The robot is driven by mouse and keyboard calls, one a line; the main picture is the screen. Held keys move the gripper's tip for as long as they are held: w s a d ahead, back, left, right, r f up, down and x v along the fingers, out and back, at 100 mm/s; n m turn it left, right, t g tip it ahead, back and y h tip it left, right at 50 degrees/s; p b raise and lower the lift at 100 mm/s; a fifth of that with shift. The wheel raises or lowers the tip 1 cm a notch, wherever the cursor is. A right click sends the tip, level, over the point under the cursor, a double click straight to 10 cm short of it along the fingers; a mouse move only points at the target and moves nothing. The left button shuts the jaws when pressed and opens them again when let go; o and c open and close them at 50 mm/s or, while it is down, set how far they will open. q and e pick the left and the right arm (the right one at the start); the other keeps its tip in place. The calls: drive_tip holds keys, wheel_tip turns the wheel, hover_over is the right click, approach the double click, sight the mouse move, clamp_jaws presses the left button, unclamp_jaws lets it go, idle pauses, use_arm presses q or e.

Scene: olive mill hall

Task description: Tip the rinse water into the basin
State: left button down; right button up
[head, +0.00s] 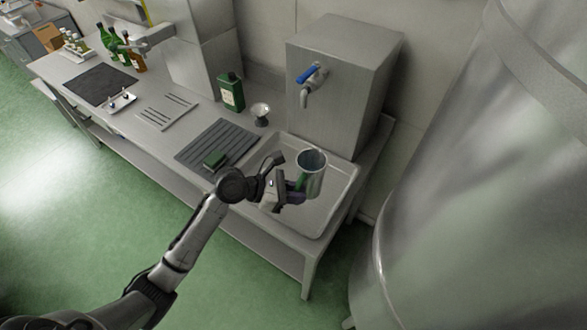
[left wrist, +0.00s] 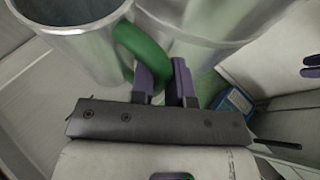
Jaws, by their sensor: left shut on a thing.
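A shiny metal jug (head: 312,176) with a green handle is held over the basin (head: 335,215), below and in front of the tap. It looks about upright, its open mouth facing up. My left gripper (head: 290,190) is shut on the handle, to the left of the jug. In the left wrist view the fingers (left wrist: 166,82) close on the green handle (left wrist: 143,48), and the jug's rim shows at upper left. Water inside cannot be made out. Two dark purple tips at the right edge of that view may be my right gripper (left wrist: 311,66); its state is unclear.
A steel box with a blue-handled tap (head: 309,75) stands behind the basin. A ribbed mat (head: 218,140) with a green block (head: 215,158), a green tin (head: 231,92) and a small metal cup (head: 260,112) are to the left. A large steel tank (head: 480,180) is close on the right.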

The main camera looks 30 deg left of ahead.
use_arm(q)
drive_tip(key=s+a+f+n+t+y+p, duration=0.1)
drive_tip(key=a+f+p, duration=0.1)
drive_tip(key=f+p, duration=0.4)
drive_tip(key=s+a+f+n+t+y+p, duration=0.1)
drive_tip(key=a+f+n+y+p, duration=0.1)
drive_tip(key=f+p, duration=0.3)
drive_tip(key=shift+a+f+t+p, duration=0.3)
drive_tip(key=shift+f+p, duration=0.1)
drive_tip(key=shift+p, duration=0.15)
drive_tip(key=shift+s, duration=0.1)
